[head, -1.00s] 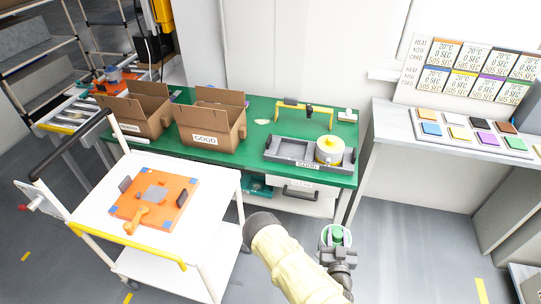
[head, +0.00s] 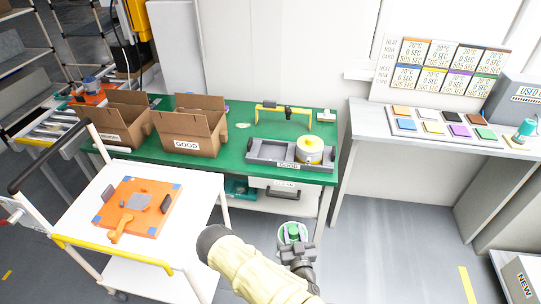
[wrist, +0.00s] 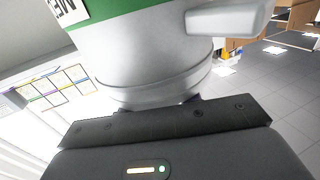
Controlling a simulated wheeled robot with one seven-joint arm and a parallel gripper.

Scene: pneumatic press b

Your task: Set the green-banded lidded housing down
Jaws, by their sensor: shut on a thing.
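The green-banded lidded housing (head: 292,233) is in my gripper (head: 298,254), held above the floor in front of the green table. In the wrist view the housing (wrist: 150,50) fills the upper middle: a pale grey body with a green band, part of a label and a side handle. The dark jaw (wrist: 165,125) of my gripper lies against its lower part in that picture. The far side of the grip is hidden. A similar housing with a yellow top (head: 310,146) sits at the right end of a grey tray (head: 264,150) on the table.
A white cart (head: 75,200) with an orange board (head: 138,207) stands left. A grey bench (head: 375,125) with coloured tiles stands right. Open floor lies between.

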